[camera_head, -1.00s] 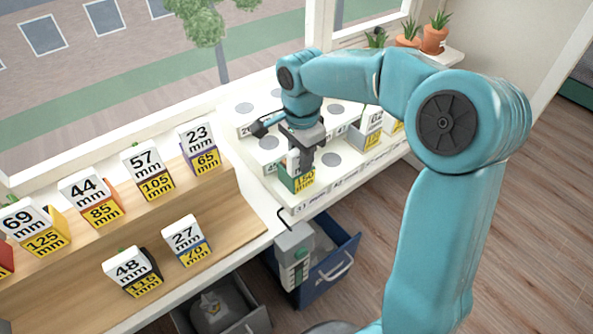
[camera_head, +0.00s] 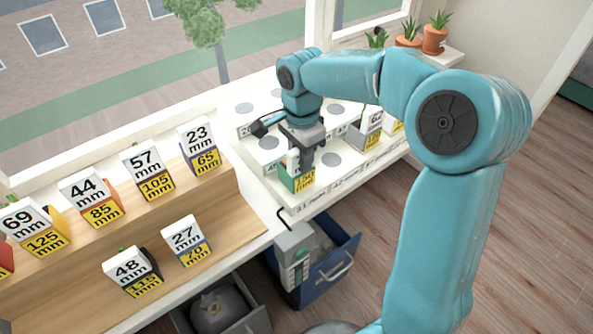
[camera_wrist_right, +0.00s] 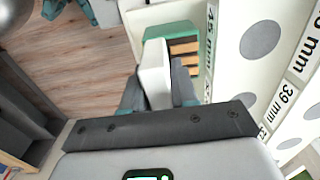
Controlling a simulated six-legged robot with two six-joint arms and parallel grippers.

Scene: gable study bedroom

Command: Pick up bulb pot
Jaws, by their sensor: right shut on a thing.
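A green bulb pot (camera_head: 288,180) with a white tag and a yellow label stands at the front left of a white board (camera_head: 312,200) marked with grey discs. My right gripper (camera_head: 303,158) comes down over it from above and is shut on its upright white tag. The fingers hide part of the tag. In the right wrist view, the white tag (camera_wrist_right: 154,70) sits between the fingers, with the pot's green rim (camera_wrist_right: 172,33) beyond. I cannot tell whether the pot touches the board. My left gripper is not in view.
A wooden stepped rack (camera_head: 245,222) at left carries several labelled pots. More tagged pots (camera_head: 369,128) stand right of the gripper on the board. Open drawers (camera_head: 335,268) jut out below the counter. Terracotta plant pots (camera_head: 434,40) stand at the back right.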

